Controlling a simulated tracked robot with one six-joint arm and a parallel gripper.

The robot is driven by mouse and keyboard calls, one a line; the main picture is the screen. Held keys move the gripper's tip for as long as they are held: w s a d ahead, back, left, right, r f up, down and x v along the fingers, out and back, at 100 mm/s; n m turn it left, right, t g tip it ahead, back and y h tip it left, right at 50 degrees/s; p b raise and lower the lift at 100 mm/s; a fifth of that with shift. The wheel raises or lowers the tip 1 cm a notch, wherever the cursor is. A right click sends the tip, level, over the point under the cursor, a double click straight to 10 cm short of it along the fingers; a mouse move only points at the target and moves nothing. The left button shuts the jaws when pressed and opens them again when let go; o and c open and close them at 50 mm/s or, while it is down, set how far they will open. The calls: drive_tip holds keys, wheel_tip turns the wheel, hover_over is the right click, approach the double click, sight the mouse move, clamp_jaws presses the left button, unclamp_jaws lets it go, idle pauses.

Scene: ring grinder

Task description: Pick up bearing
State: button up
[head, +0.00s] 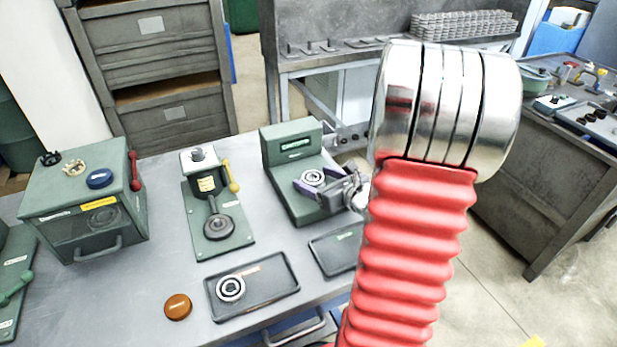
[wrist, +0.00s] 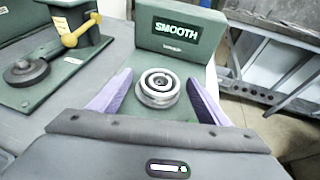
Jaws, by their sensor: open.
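One bearing (head: 313,177) is a silver ring on the green machine (head: 289,151) in the head view. In the wrist view this bearing (wrist: 158,86) sits between the purple fingers of my gripper (wrist: 155,92), in front of the block labelled SMOOTH (wrist: 181,28). The fingers are open, with a gap on each side of the bearing. In the head view my gripper (head: 322,188) reaches in from the right around the bearing. A second bearing (head: 231,288) lies in a dark tray (head: 270,283) at the front of the table.
A press with a yellow lever (head: 214,210) stands left of the machine. A green box with a red lever (head: 90,205) is farther left. An orange disc (head: 178,306) lies at the front, and another dark tray (head: 338,250) lies in front of the machine. Drawers (head: 160,75) stand behind.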

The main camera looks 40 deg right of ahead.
idle(0.5)
drive_tip(key=c, duration=1.4)
drive_tip(key=shift+r, duration=0.1)
drive_tip(key=shift+c, duration=0.2)
wheel_tip(320, 180, up, 10)
idle(0.4)
